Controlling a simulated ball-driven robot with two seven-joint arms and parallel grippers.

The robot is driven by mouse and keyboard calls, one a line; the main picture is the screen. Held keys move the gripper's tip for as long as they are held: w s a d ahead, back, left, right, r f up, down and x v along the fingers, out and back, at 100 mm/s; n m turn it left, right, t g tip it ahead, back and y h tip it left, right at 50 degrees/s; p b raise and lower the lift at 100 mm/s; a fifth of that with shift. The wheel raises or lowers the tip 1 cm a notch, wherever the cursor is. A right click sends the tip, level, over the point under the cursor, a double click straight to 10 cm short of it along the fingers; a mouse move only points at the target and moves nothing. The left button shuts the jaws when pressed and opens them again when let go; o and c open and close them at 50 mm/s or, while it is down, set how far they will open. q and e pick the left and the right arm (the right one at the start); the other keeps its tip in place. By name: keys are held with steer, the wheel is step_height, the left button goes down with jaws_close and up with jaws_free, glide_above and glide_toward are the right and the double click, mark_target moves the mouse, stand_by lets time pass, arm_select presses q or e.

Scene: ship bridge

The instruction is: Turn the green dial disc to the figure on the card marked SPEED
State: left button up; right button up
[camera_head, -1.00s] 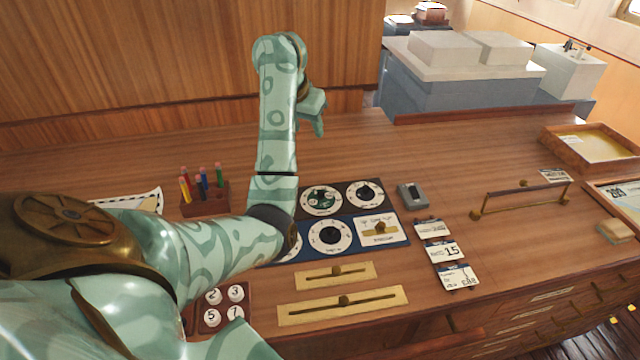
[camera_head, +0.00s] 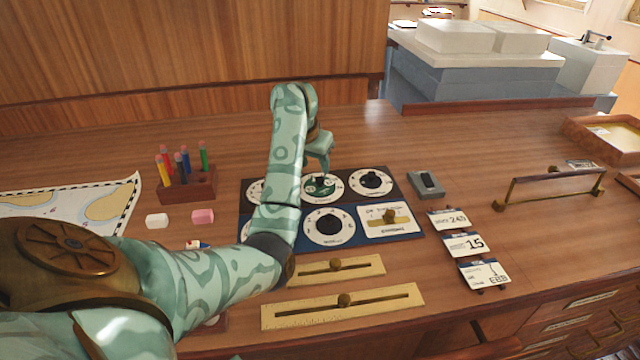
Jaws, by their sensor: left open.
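The green dial disc (camera_head: 321,187) sits in a white numbered ring in the back row of the dial panel. My left gripper (camera_head: 319,178) is open, with its fingers down at the green disc; I cannot tell whether they touch it. My left forearm hides the dials to the left. Several small cards lie right of the panel: one reads about 249 (camera_head: 449,219), one reads 15 (camera_head: 466,244), one reads EBB (camera_head: 484,274). Their headings are too small to read, so I cannot tell which is marked SPEED. My right gripper is not in view.
A black-knobbed dial (camera_head: 370,182) stands right of the green one, another (camera_head: 329,227) in front. Brass sliders (camera_head: 342,303) lie nearer me. A pencil block (camera_head: 188,186), erasers and a chart (camera_head: 70,208) are left. A grey box (camera_head: 426,184) and brass rail (camera_head: 549,186) are right.

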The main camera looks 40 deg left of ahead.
mark_target(319, 179)
arm_select(q)
steer(key=b+x, duration=0.1)
steer(key=x, duration=0.5)
steer(key=shift+w+b, duration=0.1)
steer(key=shift+b, duration=0.25)
jaws_close()
